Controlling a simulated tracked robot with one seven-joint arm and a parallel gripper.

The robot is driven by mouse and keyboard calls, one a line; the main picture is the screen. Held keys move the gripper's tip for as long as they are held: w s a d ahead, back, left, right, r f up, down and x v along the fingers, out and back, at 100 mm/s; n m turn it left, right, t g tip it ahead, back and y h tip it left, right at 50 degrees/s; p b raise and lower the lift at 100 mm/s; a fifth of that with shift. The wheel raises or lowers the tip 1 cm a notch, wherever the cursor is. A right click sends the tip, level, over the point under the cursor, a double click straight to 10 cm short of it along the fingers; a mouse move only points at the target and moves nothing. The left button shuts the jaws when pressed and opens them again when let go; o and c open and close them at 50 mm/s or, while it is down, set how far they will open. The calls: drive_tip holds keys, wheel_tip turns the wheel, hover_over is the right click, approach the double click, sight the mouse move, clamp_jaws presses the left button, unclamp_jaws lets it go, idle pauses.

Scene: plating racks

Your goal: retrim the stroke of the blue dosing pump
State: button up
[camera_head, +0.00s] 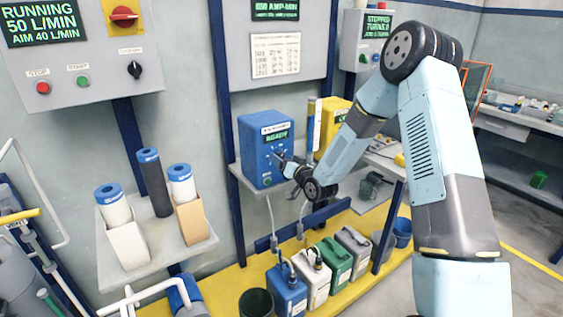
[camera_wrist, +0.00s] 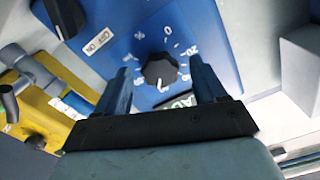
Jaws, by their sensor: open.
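The blue dosing pump (camera_head: 255,142) sits on a shelf in the head view, with a small green-lit display on its face. In the wrist view its blue face (camera_wrist: 140,40) carries a black stroke knob (camera_wrist: 160,72) inside a white number scale; 0 and 20 are readable. A white pointer mark shows on the knob's lower edge in the picture. My gripper (camera_wrist: 160,66) is open, with one finger on each side of the knob; contact cannot be told. In the head view my gripper (camera_head: 283,158) is at the pump's front face, and its tips are small there.
A black off/on switch (camera_wrist: 62,15) is on the same pump face. A yellow pump (camera_head: 331,122) stands to the right, behind my arm. Several jerrycans (camera_head: 335,262) stand below on a yellow platform. A control box (camera_head: 80,55) hangs at the left.

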drive_tip(key=v, duration=1.3)
drive_tip(key=shift+s+d, duration=0.2)
drive_tip(key=shift+s, duration=0.05)
drive_tip(key=s+d+r+g+h, duration=0.2)
drive_tip(key=s+d+r+h, duration=0.2)
drive_tip(key=d+r, duration=0.3)
drive_tip(key=s+d+r+g+h, duration=0.25)
drive_tip(key=d+r+h, duration=0.25)
drive_tip(key=r, duration=0.3)
drive_tip(key=s+d+r+g, duration=0.1)
drive_tip(key=s+r, duration=0.2)
drive_tip(key=s, duration=0.6)
drive_tip(key=s+d+r+m+g, duration=0.1)
drive_tip(key=s+r+g, duration=0.1)
drive_tip(key=s, duration=0.7)
drive_tip(key=s+d+r+m+g+h, duration=0.1)
drive_tip(key=s+r, duration=0.3)
drive_tip(key=s, duration=0.5)
drive_tip(key=shift+d+g, duration=0.45)
